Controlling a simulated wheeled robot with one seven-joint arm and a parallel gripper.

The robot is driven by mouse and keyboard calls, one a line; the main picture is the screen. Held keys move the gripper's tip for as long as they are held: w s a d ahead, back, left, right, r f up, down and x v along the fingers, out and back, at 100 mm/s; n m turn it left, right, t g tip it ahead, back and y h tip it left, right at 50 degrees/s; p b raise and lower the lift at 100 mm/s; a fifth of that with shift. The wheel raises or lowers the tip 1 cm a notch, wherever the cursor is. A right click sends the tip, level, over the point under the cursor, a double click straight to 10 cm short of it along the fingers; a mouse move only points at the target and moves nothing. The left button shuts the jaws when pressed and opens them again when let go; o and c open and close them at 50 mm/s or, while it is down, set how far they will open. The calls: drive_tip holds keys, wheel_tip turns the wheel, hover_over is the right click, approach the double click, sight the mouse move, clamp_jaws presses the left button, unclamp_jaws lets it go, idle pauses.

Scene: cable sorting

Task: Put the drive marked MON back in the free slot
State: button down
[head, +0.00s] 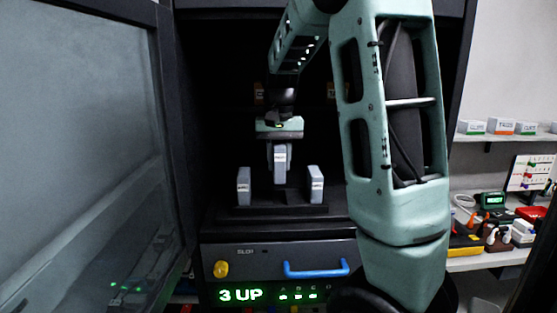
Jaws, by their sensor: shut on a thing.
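My gripper (281,146) points down inside the dark cabinet, shut on a grey drive (281,163) with a pale label. The label is too small to read, so I cannot tell whether it says MON. The held drive is upright over the middle of a black dock (270,210). One grey drive (243,187) stands in the dock at left and another (316,186) at right, both with small labels I cannot read. I cannot tell whether the held drive's lower end touches the dock, or whether another drive stands behind it. The slots are hidden.
Below the dock is a drawer front with a blue handle (316,270), a yellow knob (221,269) and a green "3 UP" display (241,295). An open glass door (80,150) stands at left. My arm blocks the right side. A cluttered shelf (490,262) is further right.

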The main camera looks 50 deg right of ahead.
drive_tip(key=shift+f+b, duration=2.05)
drive_tip(key=shift+f, duration=0.1)
drive_tip(key=shift+p, duration=0.55)
drive_tip(key=shift+f+b, duration=0.6)
drive_tip(key=shift+f, duration=0.85)
idle(2.0)
idle(0.3)
drive_tip(key=c, duration=0.6)
unclamp_jaws()
drive_tip(key=shift+r, duration=0.1)
